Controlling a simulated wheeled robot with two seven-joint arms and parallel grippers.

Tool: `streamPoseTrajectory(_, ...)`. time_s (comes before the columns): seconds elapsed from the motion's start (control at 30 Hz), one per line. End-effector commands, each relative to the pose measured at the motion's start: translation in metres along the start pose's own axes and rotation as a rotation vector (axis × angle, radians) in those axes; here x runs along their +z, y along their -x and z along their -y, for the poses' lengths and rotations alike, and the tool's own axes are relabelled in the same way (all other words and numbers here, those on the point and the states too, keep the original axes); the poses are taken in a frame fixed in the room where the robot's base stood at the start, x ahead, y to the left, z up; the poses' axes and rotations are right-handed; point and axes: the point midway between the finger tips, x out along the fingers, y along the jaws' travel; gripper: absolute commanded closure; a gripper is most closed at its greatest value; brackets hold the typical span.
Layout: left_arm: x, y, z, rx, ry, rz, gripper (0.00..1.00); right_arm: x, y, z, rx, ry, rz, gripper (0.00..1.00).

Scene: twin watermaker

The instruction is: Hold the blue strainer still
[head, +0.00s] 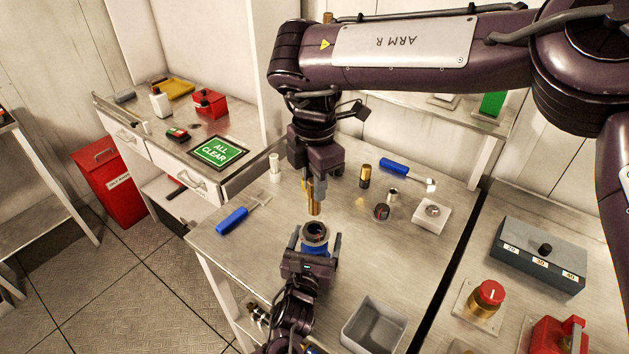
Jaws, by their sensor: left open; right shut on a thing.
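The blue strainer (314,237) stands on the metal table, with a dark round opening on top and a blue body below. My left gripper (316,245) is open, with a finger on either side of the strainer; I cannot tell whether either finger touches it. Its palm hides the lower front of the strainer. My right gripper (314,183) points down above the strainer and is shut on a brass cylinder (314,203). The cylinder hangs upright, just above the strainer's opening and apart from it.
Blue-handled tools lie at the left (232,221) and back (394,166) of the table. A black-and-gold cylinder (365,176), a dark round part (382,211) and a white dish (431,215) stand to the right. A grey bin (373,325) is at the front right.

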Motion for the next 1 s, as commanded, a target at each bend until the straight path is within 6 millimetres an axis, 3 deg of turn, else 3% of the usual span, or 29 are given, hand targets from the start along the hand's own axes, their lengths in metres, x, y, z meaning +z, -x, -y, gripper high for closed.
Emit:
streamPoseTrajectory(0.17,-0.001,0.010,0.000,0.000,0.000,-0.001,0.22,0.000,0.000,0.000,0.000,0.000,0.000,0.97)
streamPoseTrajectory(0.5,-0.002,0.078,0.000,-0.001,0.001,-0.003,0.22,0.000,0.000,0.000,0.000,0.000,0.000,0.97)
streamPoseTrajectory(0.7,-0.001,0.109,0.000,-0.001,0.000,-0.003,0.22,0.000,0.000,0.000,0.000,0.000,0.000,0.97)
streamPoseTrajectory(1.0,0.000,0.120,0.000,0.000,0.000,0.000,0.22,0.000,0.000,0.000,0.000,0.000,0.000,0.97)
